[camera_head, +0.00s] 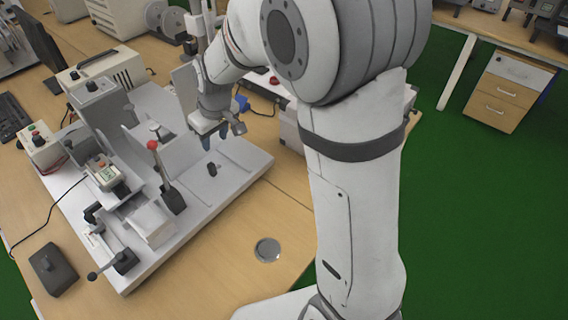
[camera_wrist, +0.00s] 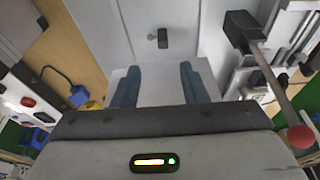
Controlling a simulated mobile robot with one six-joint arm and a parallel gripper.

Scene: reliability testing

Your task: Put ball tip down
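A lever with a red ball tip (camera_head: 152,145) stands upright on the white test machine (camera_head: 215,205), left of my gripper. In the wrist view the red ball (camera_wrist: 301,136) is at the lower right, on a metal rod running from a dark block (camera_wrist: 240,30). My gripper (camera_head: 213,137) is above the machine's plate, pointing down. In the wrist view its blue fingers (camera_wrist: 158,85) are apart, with only a pale surface seen between them.
A small dark peg (camera_head: 212,169) stands on the plate near my gripper. A grey block (camera_head: 155,223) and control boxes (camera_head: 104,175) are on the machine's left. A black box (camera_head: 53,270) and a round metal disc (camera_head: 267,249) are on the wooden table. My arm hides the table's right part.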

